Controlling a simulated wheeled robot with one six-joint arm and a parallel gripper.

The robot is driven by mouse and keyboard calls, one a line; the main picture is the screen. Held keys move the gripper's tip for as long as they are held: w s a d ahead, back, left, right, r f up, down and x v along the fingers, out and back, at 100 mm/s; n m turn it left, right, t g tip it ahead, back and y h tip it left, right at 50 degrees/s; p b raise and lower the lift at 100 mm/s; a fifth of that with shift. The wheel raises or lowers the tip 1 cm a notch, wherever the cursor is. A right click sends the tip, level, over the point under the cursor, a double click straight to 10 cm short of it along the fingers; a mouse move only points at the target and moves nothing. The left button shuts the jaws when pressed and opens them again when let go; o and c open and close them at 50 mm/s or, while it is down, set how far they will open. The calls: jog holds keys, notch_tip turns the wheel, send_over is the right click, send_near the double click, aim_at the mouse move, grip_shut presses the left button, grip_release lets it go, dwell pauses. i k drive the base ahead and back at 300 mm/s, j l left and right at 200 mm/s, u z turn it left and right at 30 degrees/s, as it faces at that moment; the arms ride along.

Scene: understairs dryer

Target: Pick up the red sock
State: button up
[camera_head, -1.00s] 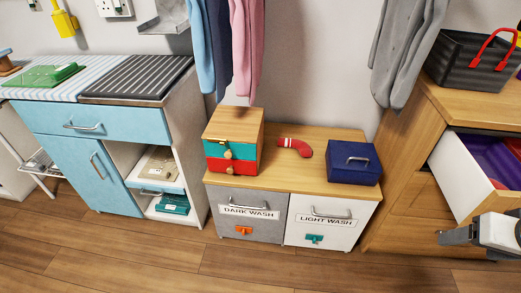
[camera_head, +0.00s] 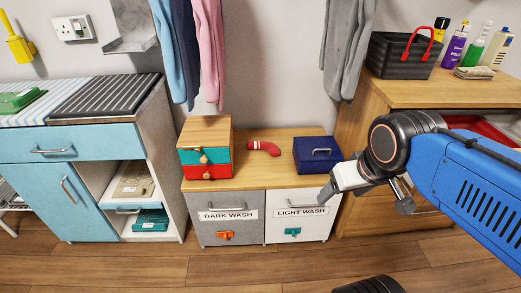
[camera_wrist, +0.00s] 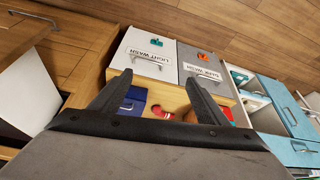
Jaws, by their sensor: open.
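The red sock (camera_head: 264,148), with white stripes near its top end, lies on the wooden top of the low cabinet (camera_head: 297,180). It lies between a small wooden drawer box (camera_head: 205,129) and a dark blue box (camera_head: 316,153). My gripper (camera_head: 366,198) is in front of the cabinet's right end, apart from the sock and to its right. In the wrist view my gripper's two fingers (camera_wrist: 157,88) are spread with nothing held between them. The sock (camera_wrist: 163,114) shows there only partly, low between the fingers; my gripper's body hides the rest.
Two laundry drawers, dark wash (camera_head: 227,216) and light wash (camera_head: 299,217), front the low cabinet. Clothes (camera_head: 212,50) hang above it. A wooden dresser (camera_head: 380,95) with a black basket (camera_head: 401,57) stands right. A blue counter unit (camera_head: 75,143) stands left.

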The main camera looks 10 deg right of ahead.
aim_at(272, 149)
jog(key=i+j+u, duration=0.25)
jog(key=i+j, duration=0.35)
jog(key=i, duration=0.15)
